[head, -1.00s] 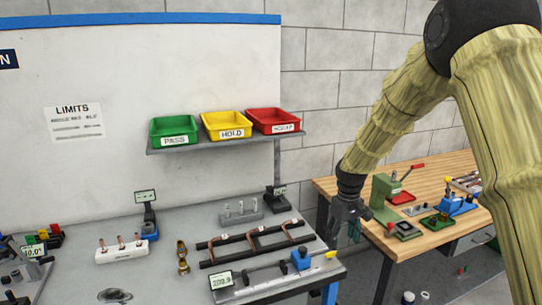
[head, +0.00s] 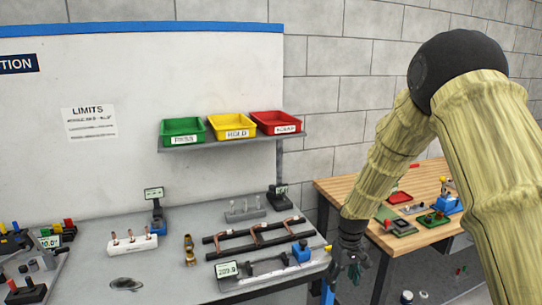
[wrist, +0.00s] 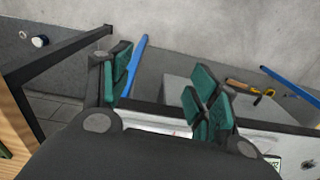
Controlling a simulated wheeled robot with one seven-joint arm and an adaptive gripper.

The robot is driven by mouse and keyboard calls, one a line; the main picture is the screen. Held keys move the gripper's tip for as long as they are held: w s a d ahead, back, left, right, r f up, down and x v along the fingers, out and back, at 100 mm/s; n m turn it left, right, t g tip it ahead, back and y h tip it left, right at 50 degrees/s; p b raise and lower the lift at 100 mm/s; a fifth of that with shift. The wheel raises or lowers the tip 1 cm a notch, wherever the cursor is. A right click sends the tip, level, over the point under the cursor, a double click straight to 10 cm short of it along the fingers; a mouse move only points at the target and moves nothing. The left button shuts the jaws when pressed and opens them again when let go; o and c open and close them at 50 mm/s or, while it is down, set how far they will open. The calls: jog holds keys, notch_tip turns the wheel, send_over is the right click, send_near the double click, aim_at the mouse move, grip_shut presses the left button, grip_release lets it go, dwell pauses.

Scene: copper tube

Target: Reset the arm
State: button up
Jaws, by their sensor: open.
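My arm, in a tan ribbed cover, comes down from the upper right in the head view. My gripper (head: 347,268) hangs at the right front corner of the grey bench (head: 95,258), apart from it as far as I can tell. In the wrist view my gripper (wrist: 160,88) shows its green-padded fingers spread apart with nothing between them. Below them are the floor and a bench edge.
A wooden bench (head: 345,187) with small fixtures stands right of my gripper. Green (head: 183,132), yellow (head: 234,127) and red (head: 275,122) bins sit on a shelf. Copper tubes lie on a black rack (head: 228,236). A measuring fixture (head: 262,268) is close to my gripper.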

jog(key=s+f+m, duration=0.1)
jog(key=s+f, duration=0.9)
jog(key=f, duration=0.5)
jog(key=s+f+m+b, duration=0.1)
jog(key=s+f, duration=0.5)
jog(key=s, duration=0.4)
jog(key=s+f+m+b, duration=0.1)
jog(key=s+f, duration=0.6)
jog(key=s, duration=0.3)
jog(key=s+f, duration=0.1)
jog(key=s, duration=1.3)
jog(key=shift+s+d+m+b, duration=0.3)
jog(key=shift+s+d+m, duration=0.05)
jog(key=shift+m, duration=0.05)
